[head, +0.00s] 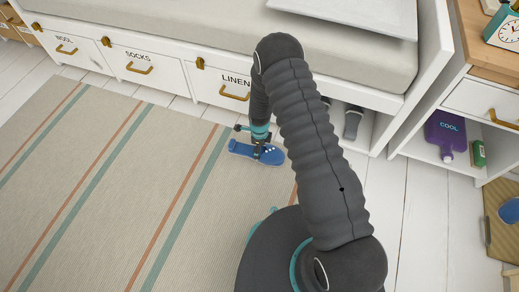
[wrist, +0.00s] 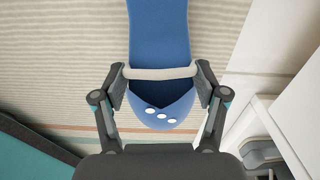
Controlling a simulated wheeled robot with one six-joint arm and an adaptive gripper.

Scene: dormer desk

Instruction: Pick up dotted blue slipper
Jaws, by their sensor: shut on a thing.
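The blue slipper (head: 241,149) with white dots is low over the striped rug, near the rug's edge by the drawers. I cannot tell whether it touches the rug. My gripper (head: 260,151) points down at its dotted end. In the wrist view the slipper (wrist: 160,32) runs away from me, with its dotted toe nearest. A pale band crosses its opening. My gripper (wrist: 161,88) is shut on the slipper, one finger on each side of the toe part.
White drawers (head: 143,75) with brass handles line the bench behind. Right of them, an open cubby holds grey footwear (head: 352,122). A purple bottle (head: 447,133) and a green box (head: 478,153) stand on a low shelf. The striped rug (head: 100,170) is clear at left.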

